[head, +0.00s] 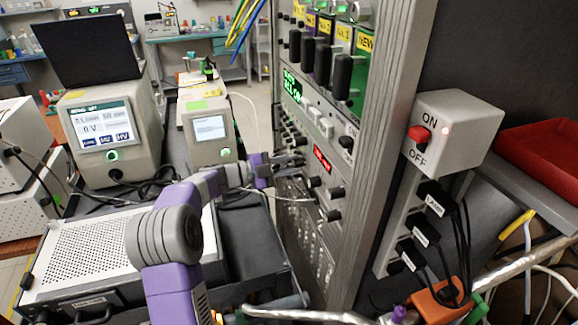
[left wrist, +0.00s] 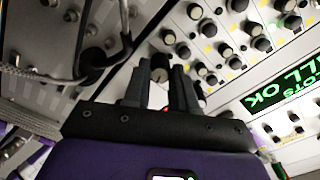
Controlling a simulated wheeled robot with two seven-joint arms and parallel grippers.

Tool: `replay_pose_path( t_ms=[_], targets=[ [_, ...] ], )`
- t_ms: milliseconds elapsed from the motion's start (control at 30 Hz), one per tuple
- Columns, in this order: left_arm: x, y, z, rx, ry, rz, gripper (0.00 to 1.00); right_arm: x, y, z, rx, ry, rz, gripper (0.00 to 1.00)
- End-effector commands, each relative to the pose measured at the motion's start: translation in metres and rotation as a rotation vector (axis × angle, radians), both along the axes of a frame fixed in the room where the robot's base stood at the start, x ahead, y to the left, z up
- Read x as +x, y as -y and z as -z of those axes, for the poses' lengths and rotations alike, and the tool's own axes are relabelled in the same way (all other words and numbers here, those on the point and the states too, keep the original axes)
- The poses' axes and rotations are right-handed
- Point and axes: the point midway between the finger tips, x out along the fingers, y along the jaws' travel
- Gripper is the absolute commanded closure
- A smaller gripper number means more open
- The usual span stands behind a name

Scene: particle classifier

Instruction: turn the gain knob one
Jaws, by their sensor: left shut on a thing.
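My left gripper (head: 290,162) reaches in from the left to the front of the instrument rack (head: 378,150). In the left wrist view its two dark fingers (left wrist: 160,88) are closed around a small round black knob (left wrist: 159,68) on a light panel. The knob's pointer and any label naming it as gain knob one cannot be read. In the head view the gripper and the panel's slant largely hide this knob. My right gripper does not show.
Many similar knobs (left wrist: 206,28) crowd the panel close to the fingers. A cable (left wrist: 60,77) runs across the left of the wrist view. A white ON/OFF box (head: 460,125) and plugged power cables stand right of the rack. Instruments (head: 105,130) fill the left.

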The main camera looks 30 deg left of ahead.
Motion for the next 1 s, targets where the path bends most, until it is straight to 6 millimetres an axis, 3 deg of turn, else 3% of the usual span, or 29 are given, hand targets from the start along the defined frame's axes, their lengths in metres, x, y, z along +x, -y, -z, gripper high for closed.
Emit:
replay_pose_path(
  t_ms=[333, 367, 500, 800, 1000],
  targets=[
    [0.000, 0.000, 0.000, 0.003, 0.000, -0.001, 1.00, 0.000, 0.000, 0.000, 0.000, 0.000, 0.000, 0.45],
    [0.000, 0.000, 0.000, 0.002, -0.001, -0.001, 0.69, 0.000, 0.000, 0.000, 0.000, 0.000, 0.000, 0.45],
    [0.000, 0.000, 0.000, 0.002, 0.000, 0.000, 0.48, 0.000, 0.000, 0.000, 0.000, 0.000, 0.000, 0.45],
    [-0.001, -0.002, 0.000, 0.001, 0.000, -0.001, 0.48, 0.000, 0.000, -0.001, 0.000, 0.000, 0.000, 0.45],
    [-0.021, -0.019, -0.002, 0.002, -0.001, -0.005, 0.48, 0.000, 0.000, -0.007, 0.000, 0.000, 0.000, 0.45]
  ],
)
